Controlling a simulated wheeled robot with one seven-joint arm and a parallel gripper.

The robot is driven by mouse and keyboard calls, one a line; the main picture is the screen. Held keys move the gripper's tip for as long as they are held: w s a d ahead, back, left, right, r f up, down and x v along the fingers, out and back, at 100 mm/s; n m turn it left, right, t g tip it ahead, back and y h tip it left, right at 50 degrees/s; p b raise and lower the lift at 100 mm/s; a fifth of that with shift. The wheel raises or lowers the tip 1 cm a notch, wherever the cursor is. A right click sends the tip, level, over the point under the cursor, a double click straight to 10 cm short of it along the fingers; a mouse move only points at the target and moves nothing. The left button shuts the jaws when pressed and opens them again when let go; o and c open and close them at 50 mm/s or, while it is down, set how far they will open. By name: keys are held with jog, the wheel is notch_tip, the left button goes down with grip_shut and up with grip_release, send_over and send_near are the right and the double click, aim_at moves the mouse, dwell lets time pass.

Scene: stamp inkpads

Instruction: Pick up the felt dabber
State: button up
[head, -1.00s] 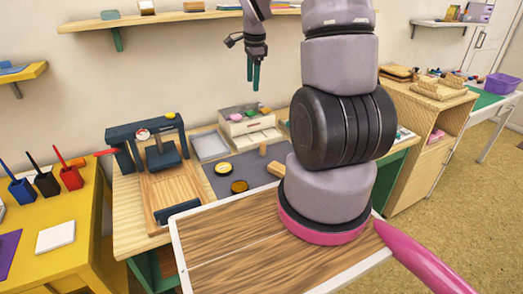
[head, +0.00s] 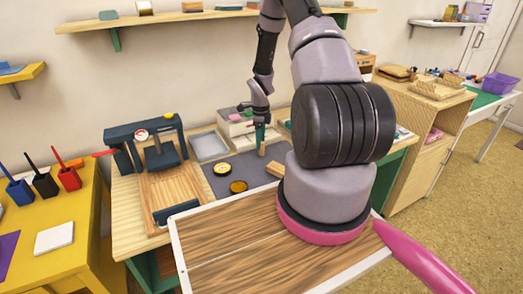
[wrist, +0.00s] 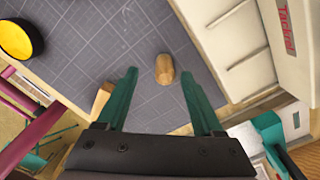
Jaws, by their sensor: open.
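A small upright wooden peg (head: 262,149), which looks like the felt dabber, stands on the grey gridded mat (head: 222,181). Its rounded wooden top (wrist: 165,68) shows in the wrist view; any felt is hidden. My gripper (head: 260,133) points down above it with green fingers. In the wrist view my gripper (wrist: 158,80) is open, with the peg's top in line with the gap between the fingertips. The fingers are apart from it on both sides.
A wooden block (head: 276,169) lies close to the peg, near one finger in the wrist view (wrist: 103,98). Yellow and dark round tins (head: 222,169) sit left on the mat. A white drawer box (head: 236,122) stands behind. A press (head: 160,155) stands at left.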

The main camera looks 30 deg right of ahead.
aim_at(262, 148)
jog(key=f, duration=0.5)
jog(key=shift+w+d, duration=0.2)
jog(key=shift+d, duration=0.15)
jog(key=shift+c, duration=0.3)
grip_shut()
